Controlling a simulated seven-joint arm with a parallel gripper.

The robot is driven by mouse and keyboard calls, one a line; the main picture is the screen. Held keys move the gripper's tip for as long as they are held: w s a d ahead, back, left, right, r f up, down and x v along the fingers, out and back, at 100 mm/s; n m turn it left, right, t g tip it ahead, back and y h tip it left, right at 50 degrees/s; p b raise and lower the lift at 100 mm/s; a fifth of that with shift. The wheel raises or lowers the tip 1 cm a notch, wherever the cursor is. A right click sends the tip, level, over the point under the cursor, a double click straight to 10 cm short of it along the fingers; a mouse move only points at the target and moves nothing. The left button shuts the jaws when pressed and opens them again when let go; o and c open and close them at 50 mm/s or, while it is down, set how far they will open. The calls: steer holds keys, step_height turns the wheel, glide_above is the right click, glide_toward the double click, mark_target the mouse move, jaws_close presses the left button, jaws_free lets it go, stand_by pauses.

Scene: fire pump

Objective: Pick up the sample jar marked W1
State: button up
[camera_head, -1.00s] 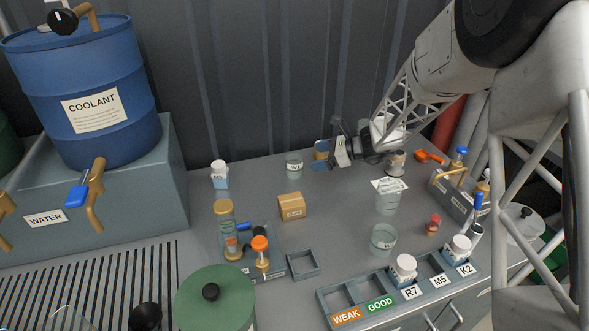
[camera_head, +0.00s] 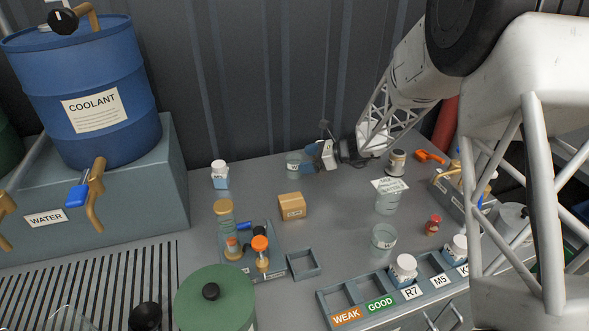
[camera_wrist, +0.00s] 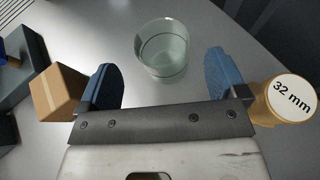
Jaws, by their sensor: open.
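A clear open glass jar (camera_head: 293,166) with a small pale label stands upright on the bench behind the cardboard box; the label is too small to read surely as W1. In the wrist view the glass jar (camera_wrist: 163,50) stands ahead of my gripper (camera_wrist: 162,72), roughly centred between its two blue fingers. My gripper (camera_head: 311,158) is open and empty, just right of the jar in the head view.
A cardboard box (camera_head: 292,206) stands in front of the jar. An orange piece marked 32 mm (camera_wrist: 290,98) is beside the right finger. Two other glass vessels (camera_head: 387,200) (camera_head: 383,240) stand to the right. A labelled rack (camera_head: 362,310) lines the front edge.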

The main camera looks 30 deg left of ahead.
mark_target(294, 161)
steer(key=shift+a, duration=0.1)
steer(key=shift+x, duration=2.6)
steer(key=shift+w+f, duration=0.1)
steer(key=c, duration=1.1)
steer(key=shift+r, duration=5)
